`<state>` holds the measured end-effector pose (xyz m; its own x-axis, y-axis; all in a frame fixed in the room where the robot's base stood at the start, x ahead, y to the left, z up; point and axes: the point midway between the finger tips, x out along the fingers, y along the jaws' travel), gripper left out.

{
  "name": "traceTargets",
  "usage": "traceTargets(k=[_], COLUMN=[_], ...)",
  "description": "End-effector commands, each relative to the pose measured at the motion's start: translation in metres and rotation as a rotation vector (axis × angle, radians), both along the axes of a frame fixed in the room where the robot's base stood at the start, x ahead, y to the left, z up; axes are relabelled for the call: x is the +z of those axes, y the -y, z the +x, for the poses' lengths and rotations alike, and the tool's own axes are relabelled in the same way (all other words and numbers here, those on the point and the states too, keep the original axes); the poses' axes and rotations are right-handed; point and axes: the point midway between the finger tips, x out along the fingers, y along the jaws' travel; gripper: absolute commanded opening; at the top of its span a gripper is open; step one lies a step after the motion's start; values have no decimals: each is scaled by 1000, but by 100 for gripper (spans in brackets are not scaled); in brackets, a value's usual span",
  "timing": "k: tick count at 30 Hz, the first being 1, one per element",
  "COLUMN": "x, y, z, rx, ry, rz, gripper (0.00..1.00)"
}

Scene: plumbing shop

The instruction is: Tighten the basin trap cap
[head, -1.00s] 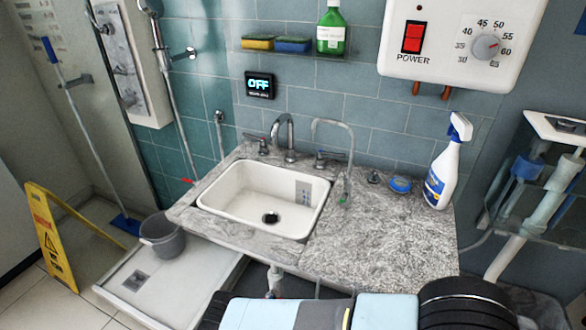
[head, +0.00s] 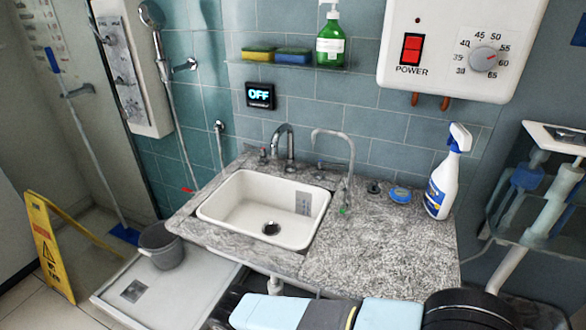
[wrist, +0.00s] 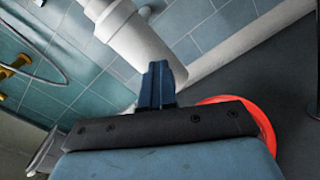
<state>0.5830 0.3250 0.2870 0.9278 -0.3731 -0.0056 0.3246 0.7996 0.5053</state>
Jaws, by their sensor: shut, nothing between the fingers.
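The white basin (head: 232,210) is set in a grey stone counter, with a white drain pipe (head: 275,284) showing just below the counter's front edge. In the wrist view a thick white pipe fitting (wrist: 130,35) comes down from the top, its lower end close behind my fingers. My gripper (wrist: 158,85) is shut and empty, its blue fingers pointing up in the picture; I cannot tell whether they touch the fitting. A red ring-shaped rim (wrist: 262,122) shows behind the gripper at right, mostly hidden. I cannot make out the trap cap for certain. My gripper is hidden in the head view.
A spray bottle (head: 441,178) and a blue round tin (head: 400,194) stand on the counter's right side. A glass display with pipes (head: 545,185) is at far right. A grey bucket (head: 161,246) and a yellow floor sign (head: 45,245) stand at left. Dark floor lies right in the wrist view.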

Motion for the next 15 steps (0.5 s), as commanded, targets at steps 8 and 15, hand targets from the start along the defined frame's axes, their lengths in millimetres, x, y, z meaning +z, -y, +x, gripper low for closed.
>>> traceTargets(k=[8,15], x=[-3,1], y=[19,23], z=[6,5], rx=[-20,-21], ry=[-3,0], rz=[-19,-21], gripper=[0,0])
